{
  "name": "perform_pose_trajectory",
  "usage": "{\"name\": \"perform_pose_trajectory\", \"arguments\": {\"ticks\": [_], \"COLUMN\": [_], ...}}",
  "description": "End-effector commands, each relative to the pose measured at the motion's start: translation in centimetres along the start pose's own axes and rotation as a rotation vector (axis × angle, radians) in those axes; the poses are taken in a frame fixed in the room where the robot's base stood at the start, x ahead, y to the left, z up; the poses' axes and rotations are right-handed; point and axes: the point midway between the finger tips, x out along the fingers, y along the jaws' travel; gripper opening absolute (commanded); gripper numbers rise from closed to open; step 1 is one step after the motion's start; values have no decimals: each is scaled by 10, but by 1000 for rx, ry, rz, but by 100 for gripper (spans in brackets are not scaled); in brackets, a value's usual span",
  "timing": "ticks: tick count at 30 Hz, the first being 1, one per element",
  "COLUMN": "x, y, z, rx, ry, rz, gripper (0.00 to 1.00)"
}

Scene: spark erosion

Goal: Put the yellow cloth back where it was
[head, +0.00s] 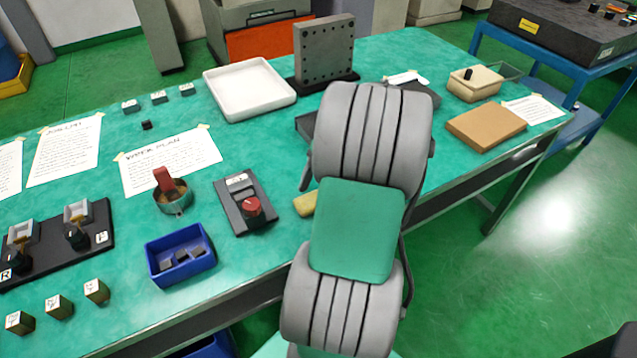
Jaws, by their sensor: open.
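A small part of a yellow thing (305,203) shows on the green table (330,60), just left of my arm. It may be the yellow cloth, but my arm hides the rest, so I cannot tell its full shape. My grey and green arm fills the middle of the head view. My gripper is not visible; the arm links cover that area.
Left of the yellow piece are a dark box with a red knob (253,207), a blue bin (180,256) and a round tin (172,197). A white tray (248,115) and a drilled plate (324,48) stand behind. A tan block (486,126) lies right.

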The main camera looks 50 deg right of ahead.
Motion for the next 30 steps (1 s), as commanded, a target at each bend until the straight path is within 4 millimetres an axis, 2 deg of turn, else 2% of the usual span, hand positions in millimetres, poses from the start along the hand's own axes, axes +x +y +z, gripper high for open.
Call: {"name": "perform_pose_trajectory", "arguments": {"ticks": [12, 17, 20, 22, 23, 26, 28, 30], "x": [-101, -119, -121, -119, -116, -104, -88, -69], "y": [0, 0, 0, 4, 7, 22, 27, 21], "z": [-1, -1, -1, -9, -18, -70, -120, -171], "rx": [1, 0, 1, 20, 39, 174, 324, 498], "ry": [-2, -1, -2, -7, -11, -44, -80, -117], "rz": [1, 1, 1, 1, 0, 8, 30, 73], "gripper": [74, 74, 74, 74, 74, 74, 74, 74]}}
